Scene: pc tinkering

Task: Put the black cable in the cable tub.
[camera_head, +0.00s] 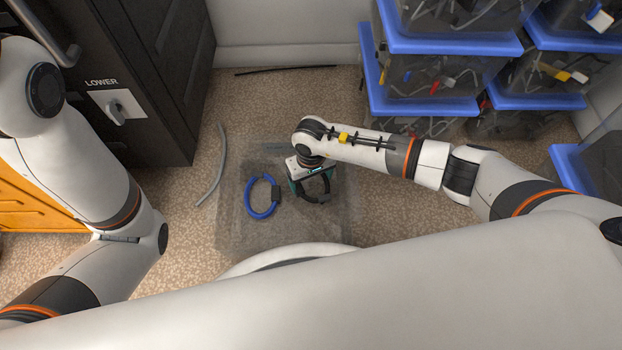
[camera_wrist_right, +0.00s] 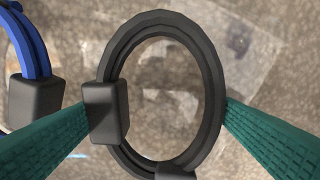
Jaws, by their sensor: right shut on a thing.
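The black cable (camera_wrist_right: 213,88) is a coiled ring with a dark block on its side. It shows between the two green fingers of my right gripper (camera_wrist_right: 160,115) in the wrist view. In the head view, the right gripper (camera_head: 312,187) is shut on the black cable (camera_head: 325,192), over a see-through grey tub (camera_head: 232,232) on the floor. A blue coiled cable (camera_head: 258,211) shows within the tub's outline, left of the gripper, and also at the left edge of the wrist view (camera_wrist_right: 32,40). I cannot tell how high the black cable is above the tub's bottom. My left gripper is out of view.
Blue-lidded clear bins (camera_head: 430,105) with cables are stacked at the back right. A dark cabinet (camera_head: 150,75) and an orange drawer unit (camera_head: 38,200) stand left. A grey cable (camera_head: 215,170) lies left of the tub, and a thin black strip (camera_head: 285,69) lies by the wall.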

